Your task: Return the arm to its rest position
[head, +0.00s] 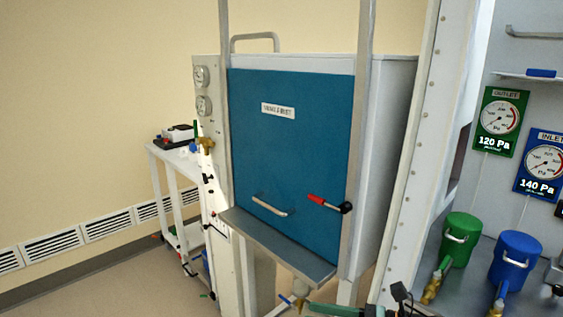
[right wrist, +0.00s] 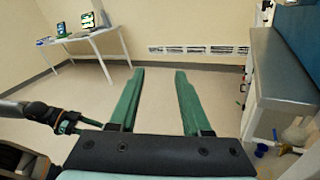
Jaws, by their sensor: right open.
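My right gripper (right wrist: 158,72) is open and empty in the right wrist view, its two green fingers apart over bare floor. A green finger-like piece shows at the bottom edge of the head view, mostly cut off; it looks like part of my right gripper, below the antechamber's grey shelf. The blue antechamber door (head: 295,160) is shut, with a silver handle (head: 269,206) and a red-gripped lever (head: 328,203). My left gripper is not visible.
The grey shelf (head: 275,248) juts out under the door; it also shows in the right wrist view (right wrist: 282,65). A white cart (head: 172,170) stands to the left. Green (head: 461,240) and blue (head: 516,258) canisters stand at right. A white table (right wrist: 90,38) stands by the wall; floor between is clear.

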